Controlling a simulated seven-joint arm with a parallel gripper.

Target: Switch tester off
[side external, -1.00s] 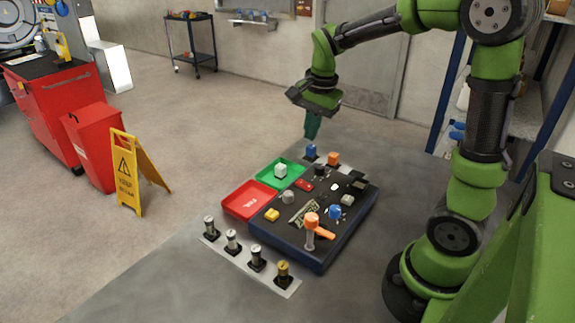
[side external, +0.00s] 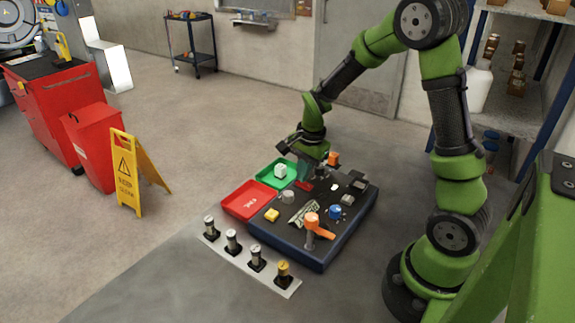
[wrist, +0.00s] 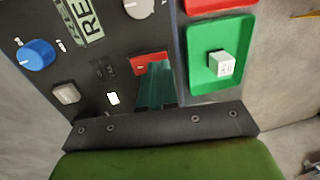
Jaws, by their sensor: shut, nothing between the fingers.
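The tester (side external: 318,256) is a dark panel box with knobs, buttons and a lever on top. In the wrist view a red switch-like part (wrist: 142,62) sits on its panel (wrist: 95,50), partly covered by my fingers. A small lit white square (wrist: 113,98) is beside it. My gripper (wrist: 155,70) is shut and empty, its teal fingers over or against the red part; I cannot tell if they touch. In the side view my gripper (side external: 318,160) is low over the panel's far end. No on/off marking is readable on the red part.
A blue knob (wrist: 37,53), grey knob (wrist: 138,5) and grey button (wrist: 66,93) are nearby. A green tray (wrist: 240,45) with a white cube (wrist: 221,64) and a red tray (side external: 248,200) adjoin the panel. An orange-handled lever (side external: 312,220) rises near the front.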

